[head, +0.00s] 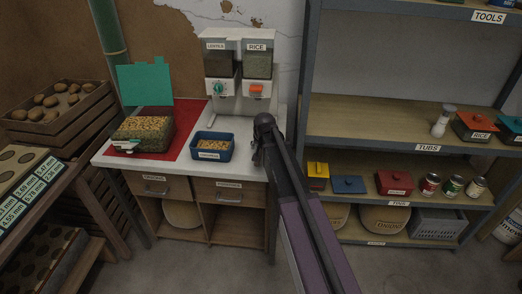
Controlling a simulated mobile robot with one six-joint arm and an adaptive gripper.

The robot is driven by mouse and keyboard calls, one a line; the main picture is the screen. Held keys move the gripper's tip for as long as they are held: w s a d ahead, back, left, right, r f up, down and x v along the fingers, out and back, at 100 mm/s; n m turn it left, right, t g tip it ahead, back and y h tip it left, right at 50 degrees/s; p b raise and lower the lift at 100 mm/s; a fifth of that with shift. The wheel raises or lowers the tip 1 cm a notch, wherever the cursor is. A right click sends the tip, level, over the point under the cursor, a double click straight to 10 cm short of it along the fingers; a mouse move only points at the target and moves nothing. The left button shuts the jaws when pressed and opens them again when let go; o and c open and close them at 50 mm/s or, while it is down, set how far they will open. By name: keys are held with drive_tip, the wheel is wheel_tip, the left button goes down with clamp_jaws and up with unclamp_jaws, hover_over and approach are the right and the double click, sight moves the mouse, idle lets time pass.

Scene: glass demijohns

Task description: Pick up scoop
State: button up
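I cannot clearly make out a scoop in the head view. A clear bin of yellowish grains (142,131) with a raised green lid (145,84) stands on a red mat (187,143) at the counter's left. A small blue tub (211,153), also with yellowish contents, stands to its right. My arm reaches up from the bottom to the counter's right end. My gripper (259,158) is there, right of the blue tub and apart from it. It is small, dark and mostly hidden by my wrist, so its fingers and anything between them cannot be made out.
A two-part dispenser (238,65), one side labelled RICE, stands at the back of the white counter (178,165). A shelf unit (380,127) with tubs and cans is close on my arm's right. Some bare counter lies around the blue tub.

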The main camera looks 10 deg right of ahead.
sight(260, 152)
drive_tip(key=shift+b+x, duration=1.95)
drive_tip(key=shift+x, duration=0.35)
drive_tip(key=shift+s, duration=0.1)
clamp_jaws()
